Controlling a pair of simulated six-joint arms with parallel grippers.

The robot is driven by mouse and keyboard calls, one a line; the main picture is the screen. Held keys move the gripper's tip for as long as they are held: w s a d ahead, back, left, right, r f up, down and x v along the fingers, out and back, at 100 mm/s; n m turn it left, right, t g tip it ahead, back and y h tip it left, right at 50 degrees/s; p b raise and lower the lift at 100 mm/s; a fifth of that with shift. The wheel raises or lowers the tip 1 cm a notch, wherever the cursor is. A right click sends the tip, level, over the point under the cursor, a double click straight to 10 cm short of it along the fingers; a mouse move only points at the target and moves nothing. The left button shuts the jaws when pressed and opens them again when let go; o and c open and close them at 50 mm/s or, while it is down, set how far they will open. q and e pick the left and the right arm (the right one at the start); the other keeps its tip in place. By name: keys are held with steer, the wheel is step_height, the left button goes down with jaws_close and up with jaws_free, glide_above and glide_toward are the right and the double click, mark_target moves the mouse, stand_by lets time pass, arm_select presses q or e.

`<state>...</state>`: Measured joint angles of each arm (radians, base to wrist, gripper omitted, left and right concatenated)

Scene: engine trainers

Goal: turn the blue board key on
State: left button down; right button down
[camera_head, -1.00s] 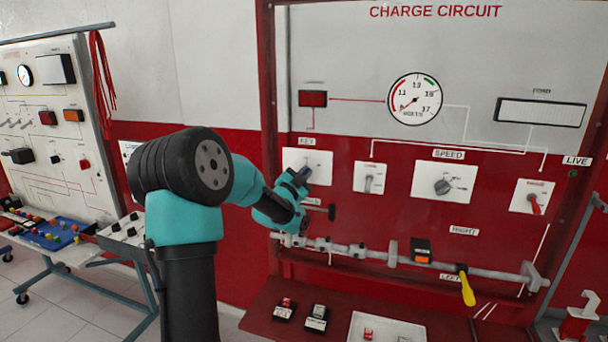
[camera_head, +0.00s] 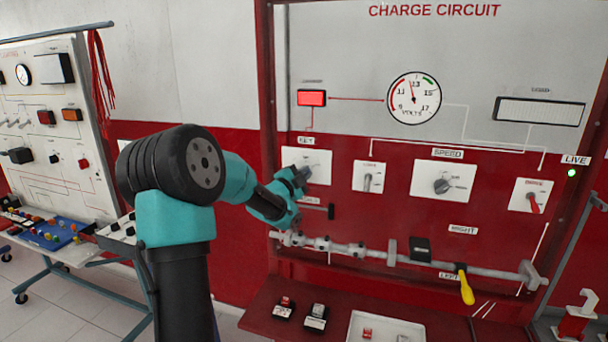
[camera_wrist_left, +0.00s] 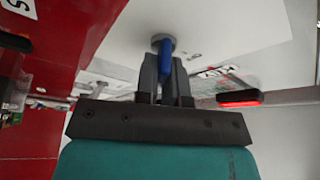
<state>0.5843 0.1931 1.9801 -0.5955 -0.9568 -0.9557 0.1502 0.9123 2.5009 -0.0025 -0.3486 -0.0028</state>
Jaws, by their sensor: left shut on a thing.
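The white KEY plate (camera_head: 318,160) is on the left of the red and white Charge Circuit board. My left gripper (camera_head: 300,176) is at this plate and mostly hides the key in the head view. In the left wrist view, the blue key (camera_wrist_left: 165,58) stands out from a round grey base on the white plate. My left gripper (camera_wrist_left: 163,75) is shut on it, with one finger on each side. My right gripper is in neither view.
The red lamp (camera_head: 312,97) is lit, and the LIVE light (camera_head: 572,173) glows green. The voltmeter (camera_head: 414,98) needle points upward. A grey rail (camera_head: 370,252) runs below my left gripper. A speed knob (camera_head: 441,186) and a red-handled switch (camera_head: 533,200) are further right.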

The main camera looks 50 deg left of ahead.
arm_select(q)
steer(key=c, duration=1.2)
jaws_free()
steer(key=shift+s, duration=0.1)
steer(key=v, duration=1.7)
steer(key=shift+s, duration=0.1)
steer(key=shift+f, duration=0.1)
